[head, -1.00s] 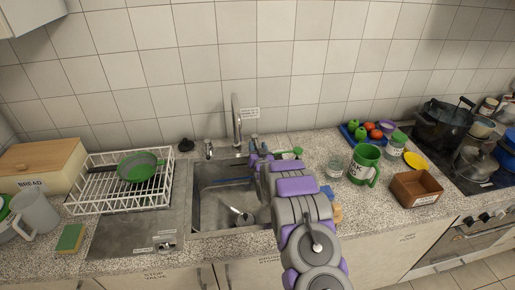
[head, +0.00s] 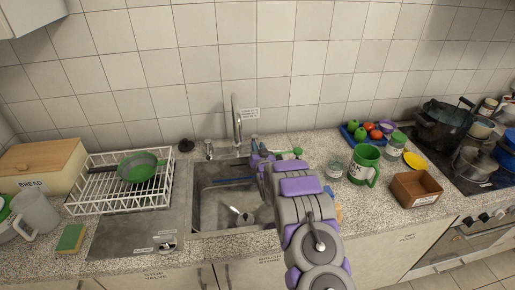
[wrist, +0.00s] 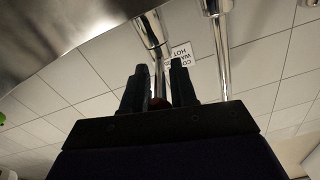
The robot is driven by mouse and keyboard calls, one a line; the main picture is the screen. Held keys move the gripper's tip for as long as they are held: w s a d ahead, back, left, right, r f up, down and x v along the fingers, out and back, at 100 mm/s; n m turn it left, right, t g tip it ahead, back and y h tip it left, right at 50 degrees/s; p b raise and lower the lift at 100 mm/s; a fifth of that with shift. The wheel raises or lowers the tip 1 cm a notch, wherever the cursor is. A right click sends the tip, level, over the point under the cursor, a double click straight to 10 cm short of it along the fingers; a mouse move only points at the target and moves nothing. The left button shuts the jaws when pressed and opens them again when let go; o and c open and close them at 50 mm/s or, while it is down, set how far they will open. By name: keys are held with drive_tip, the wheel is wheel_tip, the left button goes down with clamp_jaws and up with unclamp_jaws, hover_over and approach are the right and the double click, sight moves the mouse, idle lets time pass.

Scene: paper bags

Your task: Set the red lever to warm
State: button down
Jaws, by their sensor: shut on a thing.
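The chrome faucet (head: 237,122) stands behind the sink, with a small label (head: 249,114) on the wall beside it. In the wrist view the label (wrist: 183,54) appears upside down and reads cold, warm, hot. My gripper (head: 255,146) is by the back edge of the sink, just right of the faucet's base. In the wrist view my gripper (wrist: 157,82) has its two dark fingers close together around a narrow thing.
The sink (head: 222,192) is below my arm, with a drying rack (head: 120,205) to its left. To its right stand a glass jar (head: 334,170), a green mug (head: 364,166) and a brown box (head: 416,188). Pots stand on the stove at far right.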

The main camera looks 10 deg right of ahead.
drive_tip(key=shift+d+r+n+y, duration=0.15)
drive_tip(key=shift+d+n+y, duration=0.35)
drive_tip(key=shift+y, duration=0.5)
drive_tip(key=shift+a, duration=0.1)
drive_tip(key=c, duration=0.9)
unclamp_jaws()
drive_tip(key=shift+s, duration=0.1)
drive_tip(key=s+p, duration=0.1)
drive_tip(key=s, duration=0.4)
drive_tip(key=s+p, duration=0.1)
drive_tip(key=s, duration=0.5)
drive_tip(key=s+p, duration=0.1)
drive_tip(key=s, duration=0.5)
drive_tip(key=shift+d+f, duration=0.2)
drive_tip(key=shift+d, duration=0.2)
drive_tip(key=shift+c, duration=0.4)
